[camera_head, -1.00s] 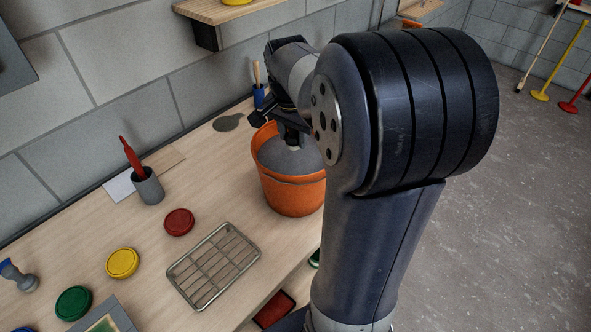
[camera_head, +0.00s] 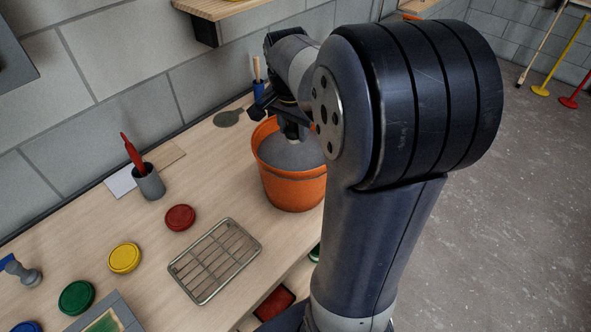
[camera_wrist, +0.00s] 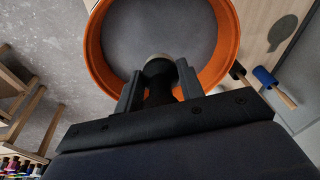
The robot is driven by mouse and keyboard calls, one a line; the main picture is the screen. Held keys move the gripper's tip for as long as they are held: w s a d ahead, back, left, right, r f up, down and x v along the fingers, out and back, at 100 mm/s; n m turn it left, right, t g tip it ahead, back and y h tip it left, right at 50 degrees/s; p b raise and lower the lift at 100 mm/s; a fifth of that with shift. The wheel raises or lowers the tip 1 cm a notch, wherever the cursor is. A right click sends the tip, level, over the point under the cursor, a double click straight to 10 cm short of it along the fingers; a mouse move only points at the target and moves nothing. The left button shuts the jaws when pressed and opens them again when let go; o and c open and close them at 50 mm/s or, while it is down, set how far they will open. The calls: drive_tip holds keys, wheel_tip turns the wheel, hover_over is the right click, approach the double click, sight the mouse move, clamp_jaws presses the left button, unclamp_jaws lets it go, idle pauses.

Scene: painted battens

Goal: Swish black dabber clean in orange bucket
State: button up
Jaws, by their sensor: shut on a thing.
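The orange bucket (camera_head: 291,188) stands upright on the bench and is filled with dull grey liquid. Its orange rim also shows in the wrist view (camera_wrist: 226,40). My gripper (camera_wrist: 160,88) is over the bucket, shut on the black dabber (camera_wrist: 158,92). The dabber's pale rounded part shows beyond the fingers, against the grey liquid. In the head view my arm hides much of the gripper and the bucket's right side. I cannot tell how deep the dabber's end is in the liquid.
A wire rack (camera_head: 214,262) lies in front of the bucket. Red (camera_head: 180,217), yellow (camera_head: 125,257) and green (camera_head: 76,298) round lids lie to the left. A grey cup (camera_head: 149,182) holds a red-handled tool. A blue-and-wood tool (camera_head: 258,84) stands behind the bucket.

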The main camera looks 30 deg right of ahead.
drive_tip(key=shift+r+p, duration=2.1)
drive_tip(key=shift+r, duration=0.5)
